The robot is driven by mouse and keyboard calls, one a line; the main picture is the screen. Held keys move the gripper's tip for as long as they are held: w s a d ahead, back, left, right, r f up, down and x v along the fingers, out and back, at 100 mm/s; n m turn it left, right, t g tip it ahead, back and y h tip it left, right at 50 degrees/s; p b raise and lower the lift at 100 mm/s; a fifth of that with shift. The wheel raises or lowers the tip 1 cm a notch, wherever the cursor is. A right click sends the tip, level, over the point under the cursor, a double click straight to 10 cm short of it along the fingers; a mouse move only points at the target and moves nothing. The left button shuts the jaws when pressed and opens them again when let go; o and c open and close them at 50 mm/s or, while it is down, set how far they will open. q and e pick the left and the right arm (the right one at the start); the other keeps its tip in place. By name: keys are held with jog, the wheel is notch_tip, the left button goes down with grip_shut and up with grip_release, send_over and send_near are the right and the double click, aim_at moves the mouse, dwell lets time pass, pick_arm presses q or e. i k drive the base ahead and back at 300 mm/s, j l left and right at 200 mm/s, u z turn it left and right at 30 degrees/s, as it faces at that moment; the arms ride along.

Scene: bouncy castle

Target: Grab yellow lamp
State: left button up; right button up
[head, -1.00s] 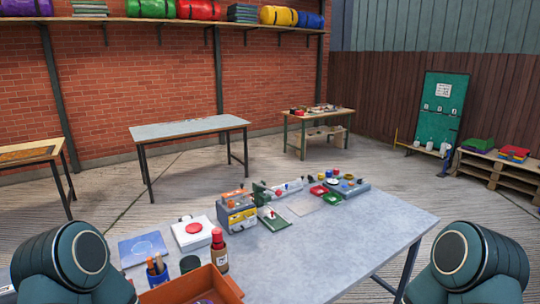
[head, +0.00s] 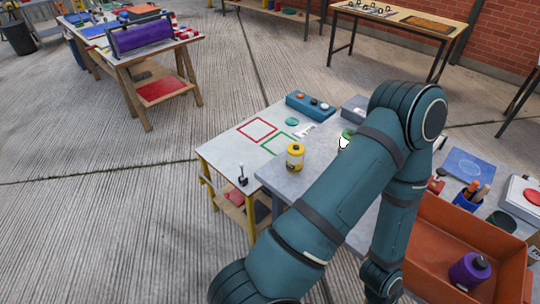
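My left arm rises from the bottom of the head view, bends at the upper right and comes down beside the orange crate (head: 448,222). No fingers of my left gripper can be made out. My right gripper is not in view. Nothing touches the lamp.
A purple canister (head: 468,270) is in the orange crate. A small white table (head: 230,150) adjoins on the left, with red and green square outlines and a blue box (head: 310,105). A green item (head: 347,134) is partly hidden by my arm. Open floor lies left.

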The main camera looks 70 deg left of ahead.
aim_at(295, 161)
jog(key=u, duration=1.95)
jog(key=i+j+z, duration=0.1)
jog(key=z, duration=1.05)
jog(key=j+z, duration=0.4)
jog(key=k+j+z, duration=0.1)
jog(key=j+z, duration=0.35)
jog(key=k+j+z, duration=0.15)
jog(key=j, duration=0.15)
jog(key=j+z, duration=0.1)
jog(key=j, duration=0.2)
jog(key=k+j+z, duration=0.15)
jog(key=j, duration=0.15)
